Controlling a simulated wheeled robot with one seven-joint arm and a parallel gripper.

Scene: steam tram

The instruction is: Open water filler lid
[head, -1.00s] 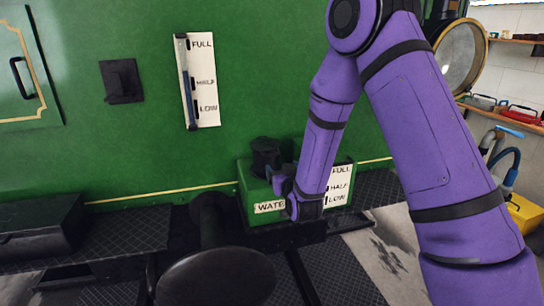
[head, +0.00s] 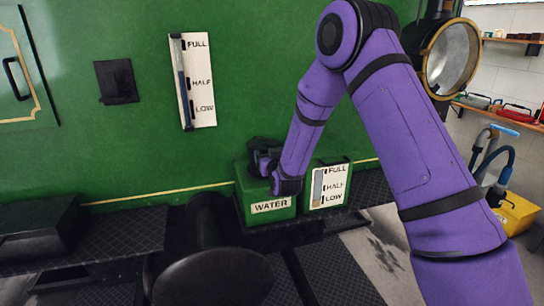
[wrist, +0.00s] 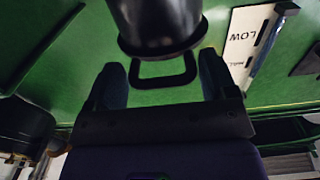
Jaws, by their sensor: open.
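The green water box (head: 284,207) with its WATER label stands low against the green tram side in the head view. The black filler lid (head: 262,143) sits on top of the box, mostly hidden behind my gripper (head: 264,164). In the wrist view a black cylinder (wrist: 158,22) with a wide rim hangs into the top of the picture, and a black loop handle (wrist: 165,82) shows by its rim. My gripper (wrist: 162,84) is open, with one finger on each side of the loop handle. I cannot tell whether the fingers touch it.
A white gauge (head: 329,186) is on the right part of the box. A larger level gauge (head: 193,82) is on the tram wall above. A black step (head: 112,231) lies left, and a round black seat (head: 210,279) stands in front. A brass lamp (head: 452,58) is at upper right.

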